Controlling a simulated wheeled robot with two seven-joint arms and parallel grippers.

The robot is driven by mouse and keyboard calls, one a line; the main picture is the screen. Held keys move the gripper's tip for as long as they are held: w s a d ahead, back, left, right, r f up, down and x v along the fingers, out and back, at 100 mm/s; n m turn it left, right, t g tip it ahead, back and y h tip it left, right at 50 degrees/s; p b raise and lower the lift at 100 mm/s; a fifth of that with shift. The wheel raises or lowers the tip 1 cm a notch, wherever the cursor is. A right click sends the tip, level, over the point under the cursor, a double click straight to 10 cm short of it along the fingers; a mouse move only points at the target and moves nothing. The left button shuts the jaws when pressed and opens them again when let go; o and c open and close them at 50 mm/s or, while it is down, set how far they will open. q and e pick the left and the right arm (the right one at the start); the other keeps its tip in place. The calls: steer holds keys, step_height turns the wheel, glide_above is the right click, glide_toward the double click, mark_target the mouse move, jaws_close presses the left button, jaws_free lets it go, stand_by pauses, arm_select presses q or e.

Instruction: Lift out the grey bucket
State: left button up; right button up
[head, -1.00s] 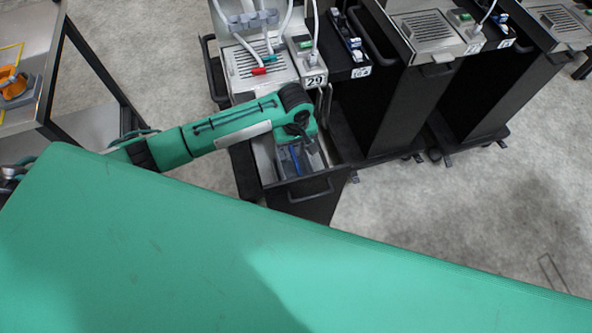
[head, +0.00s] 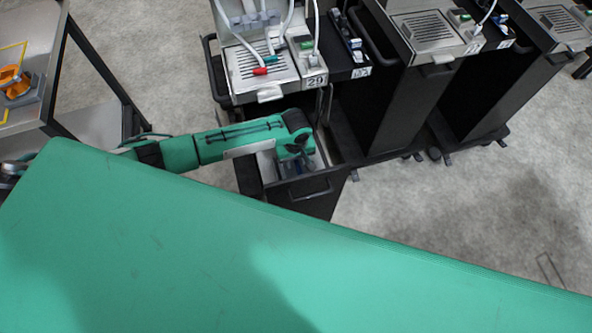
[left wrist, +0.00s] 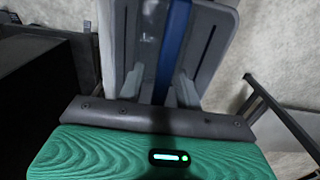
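The grey bucket (left wrist: 128,30) fills the upper middle of the left wrist view, with a blue strip (left wrist: 174,40), seemingly its handle, running across it. In the head view the bucket sits in the pulled-out drawer (head: 303,188) under the station marked 29, mostly hidden by my arm. My left gripper (left wrist: 160,85) points at the bucket, its two pale fingers on either side of the blue strip. A gap shows between the left finger and the strip, so it looks open around it. My right gripper is in neither view.
Station 29's drip tray (head: 262,72), with hoses above, overhangs the back of the drawer. More dark dispenser carts (head: 412,110) stand to the right. A metal table (head: 35,55) with an orange part (head: 14,86) is at the far left. Bare floor (head: 450,220) lies at right.

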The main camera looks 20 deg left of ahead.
arm_select(q)
jaws_close()
steer(key=shift+w+r, duration=0.1)
stand_by(1.1)
